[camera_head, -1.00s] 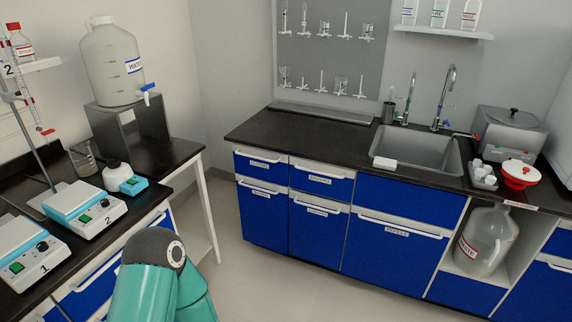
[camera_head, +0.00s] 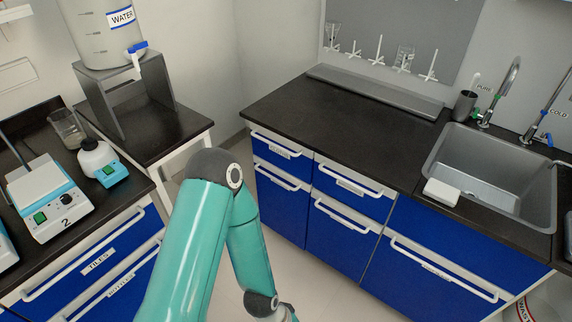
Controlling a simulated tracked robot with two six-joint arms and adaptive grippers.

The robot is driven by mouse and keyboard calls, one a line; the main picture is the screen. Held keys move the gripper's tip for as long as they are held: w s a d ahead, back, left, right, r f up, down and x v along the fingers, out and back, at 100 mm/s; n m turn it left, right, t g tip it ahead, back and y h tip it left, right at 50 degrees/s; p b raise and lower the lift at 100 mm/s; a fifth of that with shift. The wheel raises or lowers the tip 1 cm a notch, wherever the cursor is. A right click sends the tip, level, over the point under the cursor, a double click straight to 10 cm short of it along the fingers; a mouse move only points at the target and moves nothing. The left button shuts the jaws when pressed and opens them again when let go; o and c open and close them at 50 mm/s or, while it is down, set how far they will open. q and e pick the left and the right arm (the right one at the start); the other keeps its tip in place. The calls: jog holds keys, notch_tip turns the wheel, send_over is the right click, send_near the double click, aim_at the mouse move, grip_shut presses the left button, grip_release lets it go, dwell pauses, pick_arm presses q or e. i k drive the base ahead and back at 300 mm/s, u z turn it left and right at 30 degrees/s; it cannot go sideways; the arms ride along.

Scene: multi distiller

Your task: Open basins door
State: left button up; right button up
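Blue cabinet doors with white bar handles stand under the black counter. A left door (camera_head: 278,205), a middle door (camera_head: 338,238) and a wide door (camera_head: 425,278) under the sink show, all closed. Their labels are too small to read, so I cannot tell which is the basins door. One of my teal arms rises from the bottom edge and bends down in front of the left door's side. Its lower end leaves the frame at the bottom. Neither gripper shows.
A steel sink (camera_head: 490,178) with two taps is set in the counter (camera_head: 345,128), with a white block (camera_head: 441,192) at its edge. A water jug (camera_head: 95,30) stands on a metal stand at left. Floor is clear between the benches.

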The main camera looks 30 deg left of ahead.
aim_at(284, 199)
jog(key=z, duration=0.1)
jog(key=i, duration=1.3)
jog(key=u, duration=2.05)
jog(key=k, duration=0.75)
jog(key=u, duration=0.25)
jog(key=i, duration=0.75)
jog(key=z, duration=0.1)
